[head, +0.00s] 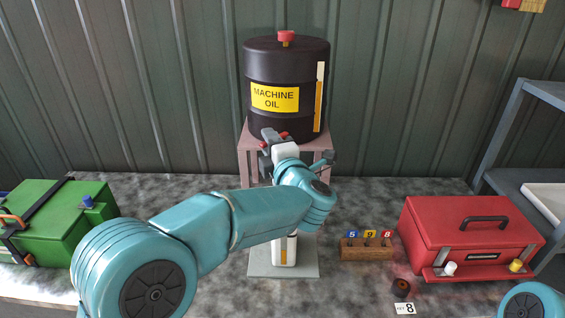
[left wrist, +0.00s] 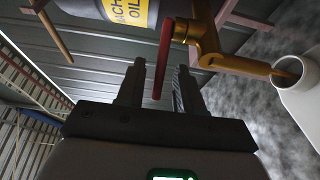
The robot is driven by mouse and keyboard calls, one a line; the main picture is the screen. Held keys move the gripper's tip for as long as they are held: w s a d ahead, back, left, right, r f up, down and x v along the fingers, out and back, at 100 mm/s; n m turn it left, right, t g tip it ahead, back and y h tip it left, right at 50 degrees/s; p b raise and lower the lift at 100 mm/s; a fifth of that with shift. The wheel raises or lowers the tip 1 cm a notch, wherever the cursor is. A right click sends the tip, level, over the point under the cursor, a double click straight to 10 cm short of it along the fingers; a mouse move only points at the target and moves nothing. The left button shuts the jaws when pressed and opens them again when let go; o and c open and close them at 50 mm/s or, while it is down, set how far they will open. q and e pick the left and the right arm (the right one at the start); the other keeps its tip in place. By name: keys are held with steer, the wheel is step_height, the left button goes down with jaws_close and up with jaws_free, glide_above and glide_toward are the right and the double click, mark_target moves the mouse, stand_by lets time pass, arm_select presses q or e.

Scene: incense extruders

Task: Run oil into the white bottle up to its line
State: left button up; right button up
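The white bottle (head: 291,250) stands upright on a grey plate below the oil drum (head: 286,70), partly hidden by my left arm. An orange strip shows low on its front; its line cannot be made out. In the left wrist view the bottle (left wrist: 304,100) has its open mouth at the end of the brass tap's (left wrist: 235,65) spout. The tap's red lever (left wrist: 164,58) reaches between the fingers of my left gripper (left wrist: 160,92), which are open with gaps on both sides. My right gripper is out of view.
A red toolbox (head: 460,230) with small knobs stands right, a green case (head: 50,222) left. A wooden block (head: 366,251) with numbered tags, a dark round piece (head: 401,287) and a card marked 8 (head: 405,308) lie between bottle and toolbox. A shelf rises far right.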

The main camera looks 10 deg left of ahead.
arm_select(q)
steer(key=b+v, duration=0.4)
steer(key=v, duration=1.1)
steer(key=shift+s, duration=0.2)
